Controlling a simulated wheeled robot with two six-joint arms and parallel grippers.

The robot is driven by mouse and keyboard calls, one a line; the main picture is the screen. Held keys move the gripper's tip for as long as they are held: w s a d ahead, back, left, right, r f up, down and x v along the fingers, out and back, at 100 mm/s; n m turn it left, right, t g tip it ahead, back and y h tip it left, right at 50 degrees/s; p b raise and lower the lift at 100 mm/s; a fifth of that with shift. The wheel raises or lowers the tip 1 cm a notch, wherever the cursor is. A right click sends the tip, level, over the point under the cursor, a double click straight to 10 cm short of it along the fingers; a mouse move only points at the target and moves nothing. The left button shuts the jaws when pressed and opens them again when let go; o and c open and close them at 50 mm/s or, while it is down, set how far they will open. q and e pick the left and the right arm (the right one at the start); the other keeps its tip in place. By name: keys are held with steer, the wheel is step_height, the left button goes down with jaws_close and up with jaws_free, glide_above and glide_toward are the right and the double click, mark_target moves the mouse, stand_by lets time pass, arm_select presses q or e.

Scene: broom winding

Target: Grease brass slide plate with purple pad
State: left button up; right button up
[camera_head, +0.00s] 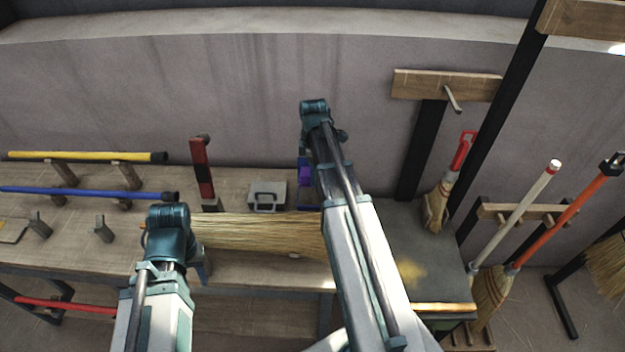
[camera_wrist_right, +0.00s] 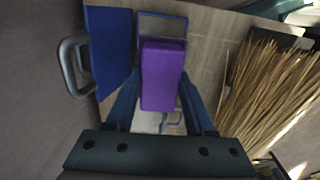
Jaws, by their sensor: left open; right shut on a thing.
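The purple pad (camera_wrist_right: 163,75) is between the fingers of my right gripper (camera_wrist_right: 160,92), which is shut on it. The pad is over or partly inside a blue-rimmed box (camera_wrist_right: 163,18); whether it touches the box is unclear. In the head view the pad (camera_head: 305,174) is a small purple patch left of my right forearm, at the back of the bench. My left gripper (camera_head: 203,268) is open near the straw bundle's left end, mostly hidden by its wrist. I cannot pick out the brass slide plate with certainty.
A blue panel (camera_wrist_right: 109,52) with a grey handle (camera_wrist_right: 72,62) stands beside the box. The straw bundle (camera_head: 255,235) lies along the bench front. A grey block with a handle (camera_head: 267,195) and a red upright tool (camera_head: 202,170) stand behind it. Brooms (camera_head: 495,290) hang at right.

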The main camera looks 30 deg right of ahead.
steer(key=shift+d+f, duration=0.2)
steer(key=shift+d, duration=0.15)
steer(key=shift+f, duration=0.15)
step_height(320, 180, down, 6)
steer(key=b, duration=0.6)
steer(key=shift+s+f+b, duration=0.15)
steer(key=shift+f+b, duration=0.2)
steer(key=shift+b, duration=0.15)
stand_by(1.9)
steer(key=shift+r, duration=0.1)
step_height(320, 180, up, 7)
steer(key=p, duration=0.7)
stand_by(0.5)
